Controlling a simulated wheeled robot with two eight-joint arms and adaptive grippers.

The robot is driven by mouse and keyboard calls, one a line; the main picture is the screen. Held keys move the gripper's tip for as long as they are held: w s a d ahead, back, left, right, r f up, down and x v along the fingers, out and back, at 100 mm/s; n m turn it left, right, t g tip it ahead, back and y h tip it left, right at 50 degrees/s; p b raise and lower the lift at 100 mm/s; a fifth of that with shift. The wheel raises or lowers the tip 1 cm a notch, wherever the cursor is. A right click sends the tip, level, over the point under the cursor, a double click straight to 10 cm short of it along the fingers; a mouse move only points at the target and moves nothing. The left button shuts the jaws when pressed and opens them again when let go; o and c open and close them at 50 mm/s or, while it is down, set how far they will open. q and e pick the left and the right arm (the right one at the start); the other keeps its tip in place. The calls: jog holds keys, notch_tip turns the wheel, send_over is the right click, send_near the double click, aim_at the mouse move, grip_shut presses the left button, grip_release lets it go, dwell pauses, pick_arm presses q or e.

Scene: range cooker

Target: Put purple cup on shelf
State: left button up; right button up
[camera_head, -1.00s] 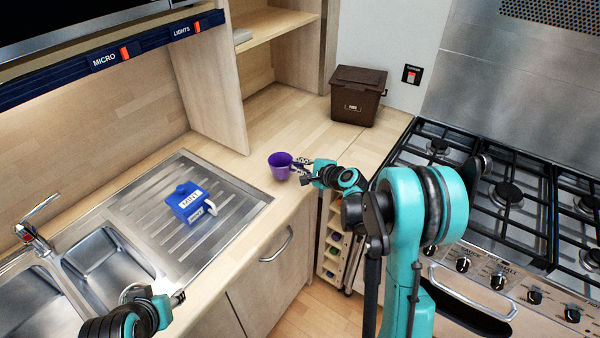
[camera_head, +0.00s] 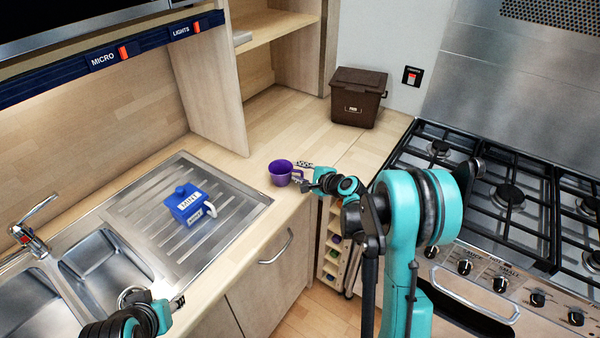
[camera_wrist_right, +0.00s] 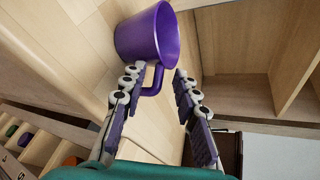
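The purple cup (camera_head: 280,173) stands on the wooden counter, right of the sink's drainer. Its handle points toward my right gripper (camera_head: 304,172). In the right wrist view the cup (camera_wrist_right: 146,38) is just beyond the fingertips. There my right gripper (camera_wrist_right: 156,84) is open, with the cup's handle (camera_wrist_right: 155,78) between the fingers, closer to the left one. The wooden shelf (camera_head: 272,25) is above the counter at the back, in an open cupboard. My left gripper (camera_head: 178,302) is at the lower left by the sink; its opening is unclear.
A brown bin (camera_head: 357,97) stands at the back of the counter. An upright wooden panel (camera_head: 212,90) borders the shelf. The gas hob (camera_head: 505,195) is at the right.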

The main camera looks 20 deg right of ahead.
jog(key=p+v, duration=0.2)
jog(key=v, duration=1)
jog(key=s+a+r+n+g+h, duration=0.2)
jog(key=s+a+r+n+g, duration=0.2)
jog(key=s+a+n, duration=0.7)
jog(key=s+d+n+g+h, duration=0.1)
jog(key=s+n+h, duration=0.1)
jog(key=s+n, duration=0.6)
jog(key=s, duration=0.6)
jog(key=shift+s+d+f+g+h, duration=0.25)
jog(key=shift+g+h, duration=0.05)
jog(key=shift+h, duration=0.1)
jog(key=shift+f, duration=0.1)
jog(key=shift+f+b, duration=0.9)
